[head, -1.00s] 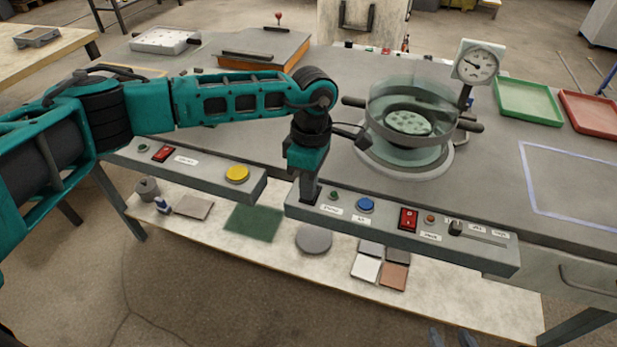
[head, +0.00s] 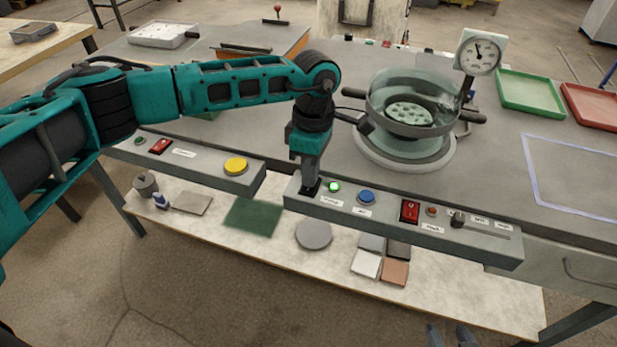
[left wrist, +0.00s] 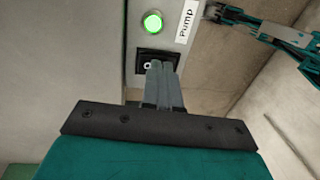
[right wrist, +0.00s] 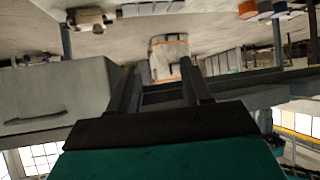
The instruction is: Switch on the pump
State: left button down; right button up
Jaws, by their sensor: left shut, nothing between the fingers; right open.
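The pump switch (left wrist: 148,62) is a black rocker in the left wrist view, partly covered by my fingers. A green lamp (left wrist: 152,23) beside it is lit, next to a label reading "Pump" (left wrist: 187,20). The lit lamp also shows in the head view (head: 334,186), on the grey control panel (head: 385,227). My left gripper (head: 311,188) is shut and empty, its tips down at the switch; it also shows in the left wrist view (left wrist: 160,65). Whether the tips touch the rocker I cannot tell. My right gripper (right wrist: 160,83) is open and empty, away from the panel.
Right of the lamp on the panel are a blue button (head: 367,196), a red switch (head: 410,211) and a slider (head: 458,219). A glass chamber (head: 410,110) and a dial gauge (head: 480,52) stand behind. Another panel with a yellow button (head: 236,166) lies left.

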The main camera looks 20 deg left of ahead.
dwell(0.4)
pick_arm(q)
jog(key=r+p, duration=0.3)
jog(key=r, duration=0.2)
jog(key=shift+s+r, duration=0.2)
notch_tip(320, 180, up, 4)
jog(key=f, duration=0.1)
notch_tip(320, 180, up, 5)
send_over(308, 190)
jog(key=shift+r+b, duration=0.3)
jog(key=shift+r, duration=0.05)
